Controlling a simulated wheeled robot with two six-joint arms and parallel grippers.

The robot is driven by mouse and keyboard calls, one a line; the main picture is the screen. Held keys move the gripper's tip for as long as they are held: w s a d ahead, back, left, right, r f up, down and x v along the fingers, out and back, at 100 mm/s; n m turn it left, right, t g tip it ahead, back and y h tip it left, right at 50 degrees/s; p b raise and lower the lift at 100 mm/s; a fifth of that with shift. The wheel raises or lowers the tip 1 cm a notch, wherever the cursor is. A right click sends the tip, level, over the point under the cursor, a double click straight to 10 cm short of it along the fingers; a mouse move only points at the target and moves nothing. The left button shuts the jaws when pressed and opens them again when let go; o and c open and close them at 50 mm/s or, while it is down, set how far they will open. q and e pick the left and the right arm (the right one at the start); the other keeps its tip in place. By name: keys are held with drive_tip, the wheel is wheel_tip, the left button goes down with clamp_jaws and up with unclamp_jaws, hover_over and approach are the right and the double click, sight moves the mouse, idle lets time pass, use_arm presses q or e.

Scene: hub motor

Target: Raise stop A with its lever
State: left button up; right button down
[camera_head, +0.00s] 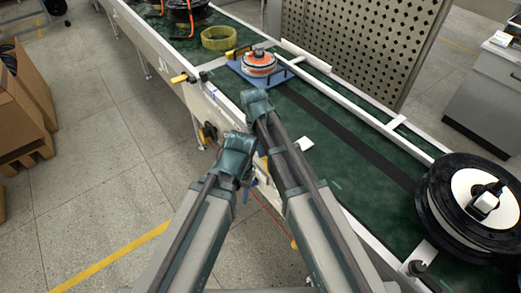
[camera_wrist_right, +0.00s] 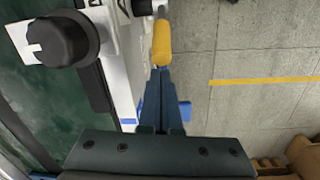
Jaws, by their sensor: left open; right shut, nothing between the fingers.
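A yellow lever handle (camera_wrist_right: 161,43) shows in the right wrist view, just ahead of my right gripper (camera_wrist_right: 160,74), whose fingers are shut together and empty. Whether the tips touch the handle I cannot tell. In the head view a yellow handle (camera_head: 179,79) sticks out from the conveyor's left side; whether it is the same lever I cannot tell, and I see no label for stop A. My right gripper (camera_head: 257,99) is the upper one there, over the conveyor's edge. My left gripper (camera_head: 236,146) is open, below it, with its fingers hard to make out.
A black knob (camera_wrist_right: 63,38) stands beside the lever. The green conveyor (camera_head: 222,75) bears a blue plate (camera_head: 237,67) with an orange and white part (camera_head: 259,62), a yellow ring (camera_head: 218,38) and a large black wheel (camera_head: 450,225). A cardboard box (camera_head: 28,100) stands left on open floor.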

drive_tip(key=shift+s+d+r, duration=0.2)
drive_tip(key=shift+s, duration=0.05)
